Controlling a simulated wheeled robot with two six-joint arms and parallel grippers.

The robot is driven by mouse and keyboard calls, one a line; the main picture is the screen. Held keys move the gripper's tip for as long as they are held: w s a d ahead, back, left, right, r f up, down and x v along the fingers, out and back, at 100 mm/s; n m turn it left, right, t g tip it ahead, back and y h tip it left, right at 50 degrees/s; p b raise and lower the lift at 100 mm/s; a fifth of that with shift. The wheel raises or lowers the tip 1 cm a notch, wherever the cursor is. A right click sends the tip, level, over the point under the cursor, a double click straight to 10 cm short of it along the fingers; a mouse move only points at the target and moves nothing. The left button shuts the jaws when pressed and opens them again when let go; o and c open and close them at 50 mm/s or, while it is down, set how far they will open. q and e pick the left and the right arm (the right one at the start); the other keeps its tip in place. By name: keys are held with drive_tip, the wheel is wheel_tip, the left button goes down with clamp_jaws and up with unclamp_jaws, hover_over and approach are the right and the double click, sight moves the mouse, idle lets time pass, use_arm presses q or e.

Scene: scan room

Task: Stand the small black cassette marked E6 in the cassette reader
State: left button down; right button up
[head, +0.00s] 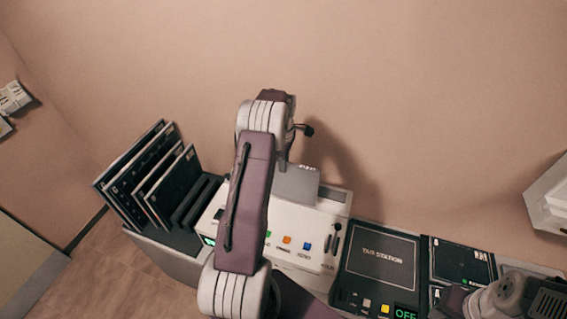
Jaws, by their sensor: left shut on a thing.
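The cassette reader (318,250) is the white machine in the middle, with green, orange and blue buttons and a dark lever at its right. My left arm rises in front of it and bends over its back part. My left gripper (296,183) has its grey body low over the reader's back edge. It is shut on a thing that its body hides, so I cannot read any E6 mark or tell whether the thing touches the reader. My right arm shows only in part at the bottom right; its fingertips do not show.
A rack (168,236) at the left holds several dark panels upright, with empty slots at its right. Right of the reader lie a dark panel unit (380,262) with an OFF display and another black panel (463,262). A white box (548,195) is on the wall at right.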

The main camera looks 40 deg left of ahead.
use_arm(q)
drive_tip(key=shift+f+b, duration=3.1)
drive_tip(key=shift+f, duration=2)
drive_tip(key=c, duration=1.3)
unclamp_jaws()
drive_tip(key=shift+c, duration=0.2)
drive_tip(key=shift+r+b, duration=0.3)
drive_tip(key=shift+r, duration=0.1)
wheel_tip(320, 180, up, 8)
drive_tip(key=b, duration=0.2)
hover_over(284, 180)
drive_tip(key=shift+w+a+r, duration=0.15)
drive_tip(key=shift+w+a, duration=0.15)
drive_tip(key=shift+a, duration=0.05)
